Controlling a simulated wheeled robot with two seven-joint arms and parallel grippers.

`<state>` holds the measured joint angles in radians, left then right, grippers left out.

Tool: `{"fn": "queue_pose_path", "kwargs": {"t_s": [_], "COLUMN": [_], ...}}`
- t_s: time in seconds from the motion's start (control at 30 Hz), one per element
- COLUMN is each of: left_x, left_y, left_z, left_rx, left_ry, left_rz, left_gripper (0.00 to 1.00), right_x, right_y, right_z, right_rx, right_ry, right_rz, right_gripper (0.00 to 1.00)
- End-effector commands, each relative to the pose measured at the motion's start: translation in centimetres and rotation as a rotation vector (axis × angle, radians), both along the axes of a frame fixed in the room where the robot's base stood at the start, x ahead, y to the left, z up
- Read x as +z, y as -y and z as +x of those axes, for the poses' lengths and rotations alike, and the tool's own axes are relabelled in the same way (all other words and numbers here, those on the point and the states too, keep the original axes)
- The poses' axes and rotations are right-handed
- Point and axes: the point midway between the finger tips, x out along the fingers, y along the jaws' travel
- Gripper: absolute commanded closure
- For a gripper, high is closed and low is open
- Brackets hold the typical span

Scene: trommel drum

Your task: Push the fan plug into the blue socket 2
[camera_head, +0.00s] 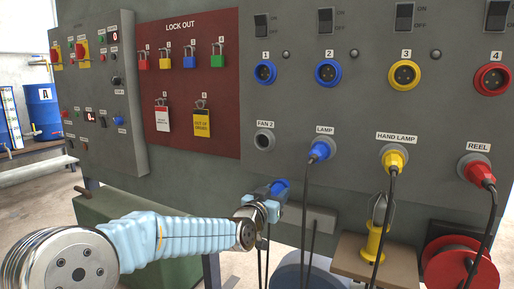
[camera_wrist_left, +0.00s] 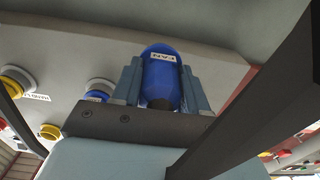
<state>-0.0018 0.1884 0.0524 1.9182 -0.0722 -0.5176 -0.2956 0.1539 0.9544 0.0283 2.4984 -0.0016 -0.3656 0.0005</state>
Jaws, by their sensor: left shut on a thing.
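My left gripper (camera_head: 272,198) is shut on the blue fan plug (camera_head: 281,186), which hangs in front of the panel, below and left of the blue socket 2 (camera_head: 328,72). In the left wrist view the plug (camera_wrist_left: 160,78), labelled FAN, sits between the two fingers of the left gripper (camera_wrist_left: 158,85). Socket 2 is a blue-rimmed round socket under the label 2, and it is empty. The plug is apart from it. My right gripper is not in view.
Empty socket 1 (camera_head: 264,73) is left of socket 2; yellow socket 3 (camera_head: 404,75) and red socket 4 (camera_head: 491,79) are right. The blue lamp plug (camera_head: 320,150) sits below socket 2, its cable hanging near my gripper. The FAN 2 holder (camera_head: 264,140) is empty.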

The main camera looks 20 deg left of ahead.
Motion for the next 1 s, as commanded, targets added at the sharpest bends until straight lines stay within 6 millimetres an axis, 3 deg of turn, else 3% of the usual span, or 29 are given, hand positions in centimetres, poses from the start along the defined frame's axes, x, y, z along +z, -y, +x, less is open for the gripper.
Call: {"fn": "queue_pose_path", "kwargs": {"t_s": [0.03,0.2,0.3,0.4,0.6,1.0], "left_x": [-3.5,-12.8,-16.9,-19.6,-21.8,-21.7], "left_y": [0.7,2.3,2.8,3.1,3.3,3.3], "left_z": [0.2,-1.2,-2.8,-4.3,-5.9,-5.9], "left_rx": [0.004,0.034,0.054,0.071,0.088,0.09], "left_ry": [-0.013,-0.019,-0.02,-0.019,-0.015,-0.012], "left_rz": [-0.002,-0.006,-0.005,-0.001,0.001,0.002], "left_gripper": [1.0,1.0,1.0,1.0,1.0,1.0], "right_x": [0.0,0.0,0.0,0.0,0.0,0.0], "right_y": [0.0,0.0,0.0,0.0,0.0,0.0], "right_z": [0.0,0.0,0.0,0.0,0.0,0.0], "right_rx": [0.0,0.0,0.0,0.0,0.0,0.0], "right_ry": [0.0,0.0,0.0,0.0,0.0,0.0], "right_rz": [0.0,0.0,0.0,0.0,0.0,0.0], "right_gripper": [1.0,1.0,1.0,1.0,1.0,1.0]}}
